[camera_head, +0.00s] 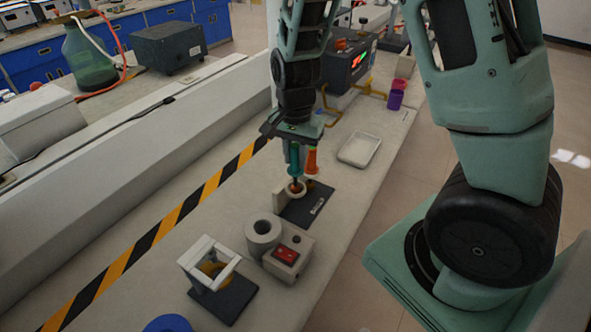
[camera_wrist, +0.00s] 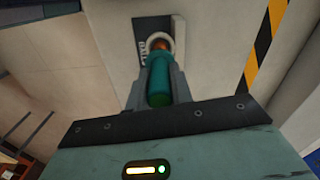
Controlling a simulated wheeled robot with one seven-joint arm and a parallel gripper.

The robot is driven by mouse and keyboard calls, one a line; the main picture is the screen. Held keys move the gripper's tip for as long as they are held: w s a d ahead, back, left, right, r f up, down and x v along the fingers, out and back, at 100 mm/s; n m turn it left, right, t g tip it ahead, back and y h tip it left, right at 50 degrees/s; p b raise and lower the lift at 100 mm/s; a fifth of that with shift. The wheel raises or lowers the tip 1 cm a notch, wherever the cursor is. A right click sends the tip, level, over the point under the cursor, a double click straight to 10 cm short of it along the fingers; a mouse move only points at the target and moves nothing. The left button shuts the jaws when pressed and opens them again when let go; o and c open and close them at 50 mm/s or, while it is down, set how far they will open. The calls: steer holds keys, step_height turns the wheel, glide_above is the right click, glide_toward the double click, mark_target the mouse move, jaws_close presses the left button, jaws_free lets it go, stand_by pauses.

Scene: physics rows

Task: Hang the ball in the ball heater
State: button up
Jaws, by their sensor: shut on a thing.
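My gripper (camera_head: 301,150) is shut on the teal handle (camera_head: 295,157) of the ball tool, which points down. The handle shows between both fingers in the wrist view (camera_wrist: 159,82). The copper-coloured ball (camera_wrist: 160,44) is at its far end, at a pale ring holder (camera_wrist: 174,57) on a dark labelled base (camera_head: 297,212). I cannot tell whether the ball rests in the holder or is just above it. The likely ball heater, a pale box with a red switch (camera_head: 286,254) and an open round cylinder (camera_head: 262,229), stands nearer the camera.
An orange-handled tool (camera_head: 311,160) stands close beside the teal handle. A white frame (camera_head: 209,258) on a dark base stands at front left. A white tray (camera_head: 359,150) and purple cup (camera_head: 395,99) are behind to the right. A striped strip (camera_head: 184,208) runs along the left.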

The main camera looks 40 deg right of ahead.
mark_target(295, 145)
step_height(295, 145, up, 4)
steer(key=shift+f, duration=0.1)
steer(key=shift+r+p, duration=1.1)
steer(key=shift+r, duration=0.05)
